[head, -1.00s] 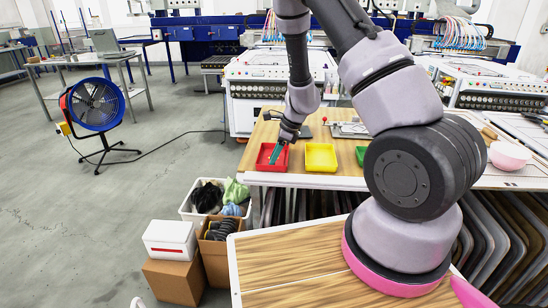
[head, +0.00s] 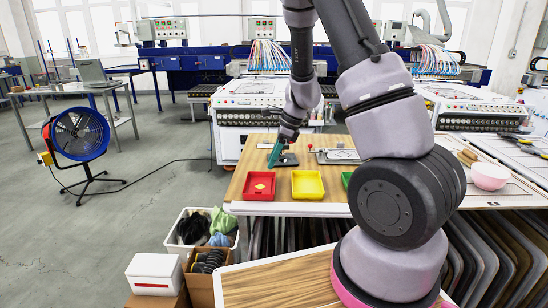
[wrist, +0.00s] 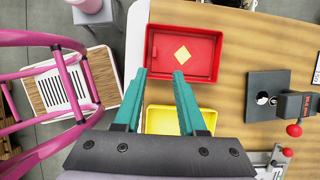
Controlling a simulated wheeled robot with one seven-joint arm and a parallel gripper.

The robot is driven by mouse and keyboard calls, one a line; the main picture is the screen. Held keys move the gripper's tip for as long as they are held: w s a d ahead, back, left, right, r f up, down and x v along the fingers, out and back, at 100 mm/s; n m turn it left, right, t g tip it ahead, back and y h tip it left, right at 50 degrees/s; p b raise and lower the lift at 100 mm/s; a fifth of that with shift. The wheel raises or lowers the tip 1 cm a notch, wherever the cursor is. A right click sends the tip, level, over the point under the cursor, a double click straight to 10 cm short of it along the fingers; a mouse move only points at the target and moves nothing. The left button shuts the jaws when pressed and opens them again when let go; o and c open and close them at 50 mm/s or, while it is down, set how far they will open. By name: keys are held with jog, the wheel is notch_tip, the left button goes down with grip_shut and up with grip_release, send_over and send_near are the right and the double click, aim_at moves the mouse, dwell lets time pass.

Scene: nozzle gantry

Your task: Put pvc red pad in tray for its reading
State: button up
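The red tray (head: 258,198) stands at the table's front left; it also shows in the wrist view (wrist: 151,52). A flat red piece with a yellow diamond, seemingly the pvc red pad (wrist: 184,54), lies inside it; the diamond shows in the head view too (head: 259,187). Red on red makes the pad's edges hard to tell. My gripper (wrist: 161,73), with teal fingers, is open with nothing between the fingers. In the head view my gripper (head: 274,156) is above the table behind the red tray. The yellow tray (head: 307,195) beside it looks empty. A green tray (head: 346,179) is mostly hidden by my arm.
A dark square plate with a gauge-like device (wrist: 268,90) stands behind the trays. A metal fixture (head: 338,155) is right of it. A pink bowl (head: 490,176) sits further right. A crate of cloths (head: 183,232) and boxes stand on the floor at left.

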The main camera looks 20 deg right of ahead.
jog(key=s+r+n+t, duration=0.1)
jog(key=s+r+n, duration=0.3)
jog(key=r, duration=0.6)
jog(key=s+r+n+t, duration=0.1)
jog(key=s+r+n, duration=0.35)
jog(key=r, duration=0.45)
jog(key=s+d+r+n+t+h, duration=0.2)
jog(key=s+r+n, duration=0.7)
jog(key=s, duration=0.5)
jog(key=shift+d+r+t, duration=0.45)
jog(key=shift+r+t, duration=0.35)
jog(key=shift+t, duration=0.1)
